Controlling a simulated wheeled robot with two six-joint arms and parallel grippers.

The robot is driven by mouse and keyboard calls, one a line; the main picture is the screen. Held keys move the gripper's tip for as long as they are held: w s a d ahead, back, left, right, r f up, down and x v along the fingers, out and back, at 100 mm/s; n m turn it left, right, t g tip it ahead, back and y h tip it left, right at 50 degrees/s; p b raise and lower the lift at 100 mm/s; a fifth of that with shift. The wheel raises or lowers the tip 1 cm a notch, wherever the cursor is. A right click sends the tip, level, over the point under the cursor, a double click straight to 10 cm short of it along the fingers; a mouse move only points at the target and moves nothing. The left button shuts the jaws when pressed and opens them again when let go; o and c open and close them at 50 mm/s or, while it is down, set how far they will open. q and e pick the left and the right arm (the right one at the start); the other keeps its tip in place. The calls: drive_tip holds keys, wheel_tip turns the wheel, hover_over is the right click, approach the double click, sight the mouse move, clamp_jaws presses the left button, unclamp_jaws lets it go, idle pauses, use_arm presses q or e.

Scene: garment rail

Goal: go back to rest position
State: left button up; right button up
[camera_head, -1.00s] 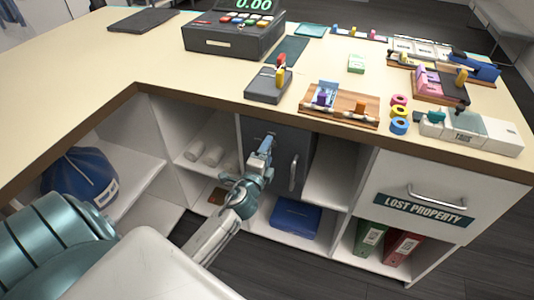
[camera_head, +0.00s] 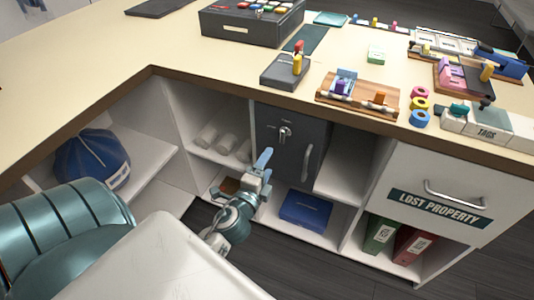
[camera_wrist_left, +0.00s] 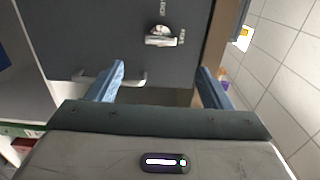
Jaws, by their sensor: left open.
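My left gripper (camera_head: 264,162) is in front of the counter's shelves in the head view, just left of the lower part of the dark grey locker door (camera_head: 290,140). Its two blue fingers are apart and hold nothing. In the left wrist view the open fingers (camera_wrist_left: 160,85) frame the dark door (camera_wrist_left: 90,35), with its knob (camera_wrist_left: 162,37) beyond and its bar handle (camera_wrist_left: 110,79) partly behind the left finger. The door looks closed. My right gripper is in neither view.
A blue box (camera_head: 306,209) lies on the low shelf right of the gripper. A blue bag (camera_head: 92,160) sits on the left shelf. Green (camera_head: 380,234) and red (camera_head: 414,246) binders stand under the lost property drawer (camera_head: 440,193). The counter top (camera_head: 185,60) overhangs the shelves.

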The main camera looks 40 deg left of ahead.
use_arm(q)
drive_tip(key=s+a+f+n+g+p, duration=0.1)
drive_tip(key=s+f+n+g, duration=0.15)
drive_tip(key=f, duration=0.75)
drive_tip(key=s+f+n+g+p, duration=0.1)
drive_tip(key=s+f+n+g, duration=0.15)
drive_tip(key=f, duration=0.65)
drive_tip(key=s+a+f+n+g+p, duration=0.1)
drive_tip(key=s+f+n+g, duration=0.15)
drive_tip(key=f, duration=0.75)
drive_tip(key=s+d+f+n+g+h+p, duration=0.1)
drive_tip(key=s+d+f+n+g, duration=0.1)
drive_tip(key=s+f, duration=0.8)
drive_tip(key=s+d+f+n+g+h+p, duration=0.1)
drive_tip(key=s+f+n+g, duration=0.4)
drive_tip(key=s+f, duration=0.5)
drive_tip(key=s+d+g+h, duration=0.1)
drive_tip(key=s, duration=0.3)
drive_tip(key=shift+s+d+f+g, duration=0.25)
drive_tip(key=shift+s+f+g, duration=0.05)
drive_tip(key=shift+s+g, duration=0.1)
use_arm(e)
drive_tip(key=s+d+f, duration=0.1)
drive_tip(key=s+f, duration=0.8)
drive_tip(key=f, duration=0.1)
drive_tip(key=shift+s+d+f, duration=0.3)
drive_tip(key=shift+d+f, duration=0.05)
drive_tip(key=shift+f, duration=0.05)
use_arm(q)
drive_tip(key=shift+n, duration=0.25)
